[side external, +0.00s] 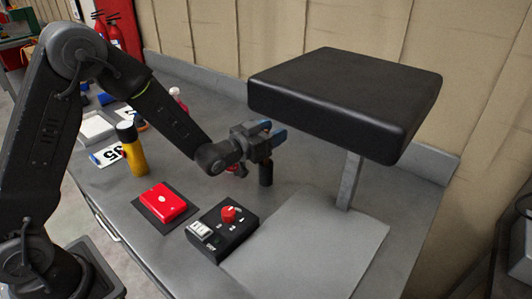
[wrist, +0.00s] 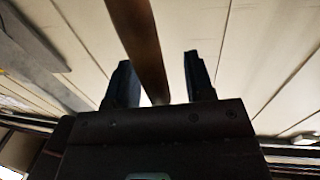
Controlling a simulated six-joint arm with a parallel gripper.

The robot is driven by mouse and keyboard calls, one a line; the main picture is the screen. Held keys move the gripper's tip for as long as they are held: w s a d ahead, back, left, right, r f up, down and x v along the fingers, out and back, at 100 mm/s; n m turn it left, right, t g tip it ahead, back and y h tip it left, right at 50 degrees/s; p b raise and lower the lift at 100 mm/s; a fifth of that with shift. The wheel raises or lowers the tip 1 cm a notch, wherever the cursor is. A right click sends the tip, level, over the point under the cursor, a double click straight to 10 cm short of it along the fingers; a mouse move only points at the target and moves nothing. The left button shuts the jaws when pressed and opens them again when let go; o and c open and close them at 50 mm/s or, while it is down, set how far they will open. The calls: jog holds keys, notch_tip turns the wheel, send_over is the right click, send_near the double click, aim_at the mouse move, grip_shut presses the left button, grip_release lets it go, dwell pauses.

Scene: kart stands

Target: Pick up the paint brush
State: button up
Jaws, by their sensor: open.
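I cannot make out the paint brush for sure in either view. My gripper (side external: 271,134) is in the middle of the side view, above the table and left of the black padded top. It also shows in the wrist view (wrist: 159,78), with its two dark fingers spread apart. A dark brown bar (wrist: 138,35) runs down the picture between the fingers there. I cannot tell what it is or whether it touches them. A dark upright cylinder (side external: 266,173) shows just below my gripper in the side view, and its top is hidden.
The black padded top (side external: 345,95) on a grey post (side external: 349,182) overhangs at the right. A black box with a red knob (side external: 222,228), a red box (side external: 164,202) and a yellow bottle (side external: 131,150) stand on the grey table. A tan wall (side external: 220,40) is behind.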

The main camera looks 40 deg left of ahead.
jog(key=shift+c, duration=0.4)
grip_shut()
